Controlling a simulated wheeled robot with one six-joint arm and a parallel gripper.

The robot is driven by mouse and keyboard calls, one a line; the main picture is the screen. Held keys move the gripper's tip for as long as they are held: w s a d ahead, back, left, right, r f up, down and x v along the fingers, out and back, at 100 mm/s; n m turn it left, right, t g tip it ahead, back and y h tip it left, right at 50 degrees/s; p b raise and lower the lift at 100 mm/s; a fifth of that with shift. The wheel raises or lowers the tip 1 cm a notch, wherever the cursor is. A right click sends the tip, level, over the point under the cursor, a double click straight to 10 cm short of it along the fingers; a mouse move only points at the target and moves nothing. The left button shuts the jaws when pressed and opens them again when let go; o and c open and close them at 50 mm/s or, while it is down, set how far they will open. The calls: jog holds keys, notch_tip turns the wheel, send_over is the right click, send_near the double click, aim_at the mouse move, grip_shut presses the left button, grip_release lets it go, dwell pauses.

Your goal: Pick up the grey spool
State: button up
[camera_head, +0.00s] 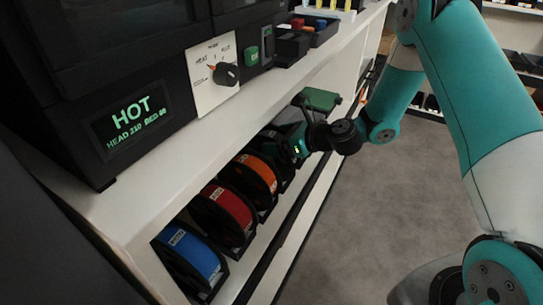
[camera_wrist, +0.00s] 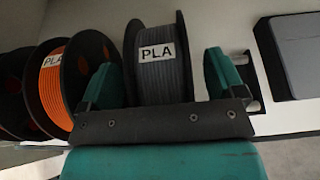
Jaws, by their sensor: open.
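The grey spool (camera_wrist: 165,75) has black flanges and a white PLA label. It stands upright on the low shelf in the wrist view, between the two teal fingers of my gripper (camera_wrist: 161,82). The fingers are open, one on each side of the spool, and a gap shows on the right side. I cannot tell how deep the fingers reach around it. In the head view my gripper (camera_head: 300,143) is at the far end of the spool row, and the grey spool is mostly hidden behind it.
An orange spool (camera_wrist: 55,90) stands close on the left. Red (camera_head: 228,208) and blue (camera_head: 190,255) spools stand nearer in the row. A dark grey box (camera_wrist: 300,52) is at the right. A printer marked HOT (camera_head: 130,115) stands on the shelf top (camera_head: 165,140) above.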

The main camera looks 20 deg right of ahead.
jog(key=shift+c, duration=0.2)
jog(key=shift+r, duration=0.1)
grip_shut()
jog(key=shift+r+p, duration=0.35)
jog(key=shift+r, duration=0.3)
jog(key=shift+s+d+r+p, duration=0.15)
jog(key=shift+r+p, duration=0.1)
jog(key=shift+r, duration=0.35)
jog(key=shift+s+d+r+p, duration=0.1)
jog(key=shift+d+r+p, duration=0.1)
jog(key=shift+r, duration=0.35)
jog(key=s+d, duration=1.2)
jog(key=shift+s+p, duration=0.15)
jog(key=shift+p, duration=0.25)
